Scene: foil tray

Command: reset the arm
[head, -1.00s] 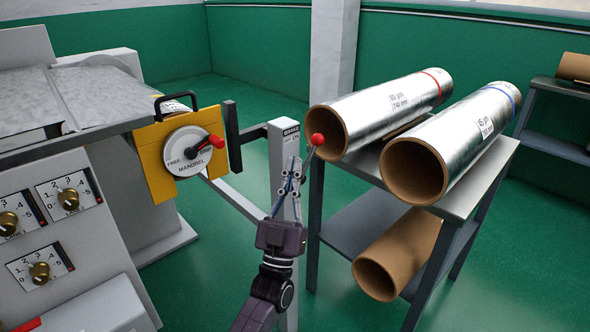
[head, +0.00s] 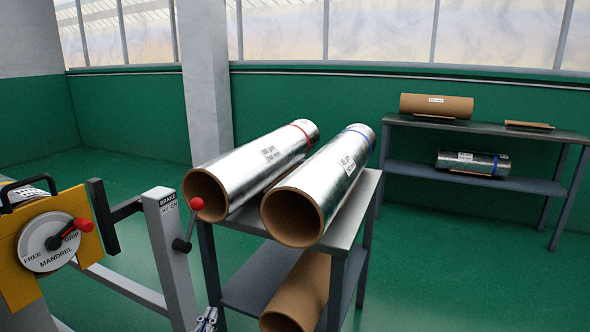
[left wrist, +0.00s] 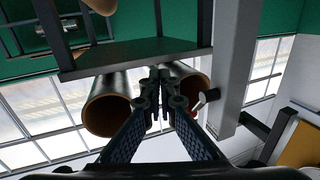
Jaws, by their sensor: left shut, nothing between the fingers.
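My left gripper (head: 208,319) shows only by its fingertips at the bottom edge of the head view, below the brake lever. In the left wrist view its two fingers (left wrist: 160,76) meet at the tips, shut and empty. The brake lever (head: 190,224) with its red ball knob stands on the grey brake post (head: 169,250); the gripper is apart from it. The lever also shows in the left wrist view (left wrist: 204,99), right of the fingers. The rest of the left arm is out of the head view. My right gripper is in neither view.
Two foil rolls (head: 262,163) (head: 322,187) lie on a grey table (head: 345,228), with a cardboard tube (head: 298,290) on its lower shelf. The mandrel dial (head: 48,242) is at the left. A shelf unit (head: 480,130) stands at the back right. Green floor is open at the right.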

